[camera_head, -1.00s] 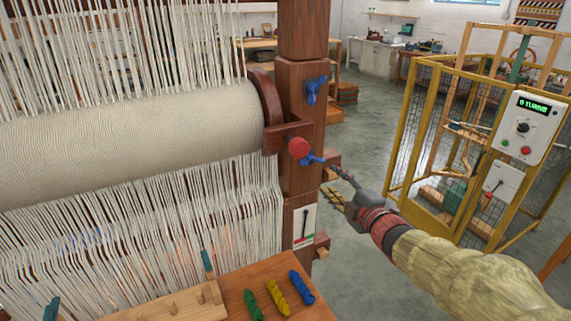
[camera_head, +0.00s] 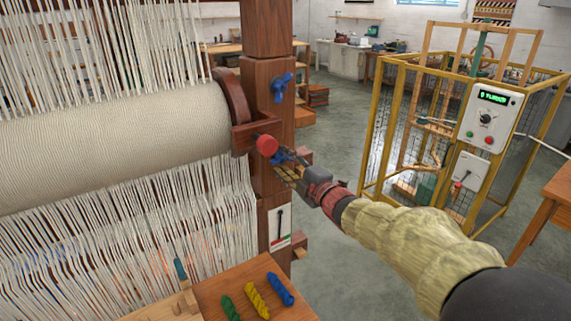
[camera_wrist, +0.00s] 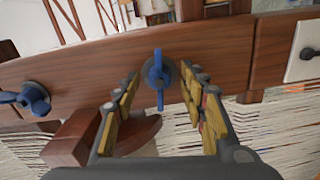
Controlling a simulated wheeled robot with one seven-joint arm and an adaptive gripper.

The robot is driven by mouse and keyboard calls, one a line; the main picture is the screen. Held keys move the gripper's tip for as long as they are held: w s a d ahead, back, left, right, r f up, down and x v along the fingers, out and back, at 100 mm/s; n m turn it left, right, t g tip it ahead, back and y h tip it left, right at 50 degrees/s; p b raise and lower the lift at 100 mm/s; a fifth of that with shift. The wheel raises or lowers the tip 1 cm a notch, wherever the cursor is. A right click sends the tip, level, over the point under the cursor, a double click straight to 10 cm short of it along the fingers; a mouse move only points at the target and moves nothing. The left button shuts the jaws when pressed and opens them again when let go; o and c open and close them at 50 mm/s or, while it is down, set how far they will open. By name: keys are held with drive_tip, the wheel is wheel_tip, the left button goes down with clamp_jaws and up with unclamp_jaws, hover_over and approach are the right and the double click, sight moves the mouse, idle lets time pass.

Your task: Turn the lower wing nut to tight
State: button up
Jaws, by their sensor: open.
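The lower blue wing nut (camera_head: 283,155) sits on the wooden post (camera_head: 268,100), just right of a red round knob (camera_head: 267,145). In the wrist view the lower wing nut (camera_wrist: 159,72) shows face-on, its wings running up and down the picture, across the post. My gripper (camera_head: 284,171) is at the lower wing nut and partly covers it in the head view. In the wrist view my gripper (camera_wrist: 158,86) is open, one yellow-padded finger on each side of the nut, with gaps visible. The upper wing nut (camera_head: 281,87) is higher on the post; it also shows in the wrist view (camera_wrist: 28,99).
A loom with a cloth roll (camera_head: 120,140) stands left of the post. A plate with a lever mark (camera_head: 280,226) is lower on the post. A bench (camera_head: 225,285) holds green, yellow and blue skeins. A yellow mesh cage (camera_head: 375,130) stands at right; the floor between is clear.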

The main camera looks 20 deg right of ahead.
clamp_jaws()
idle(0.5)
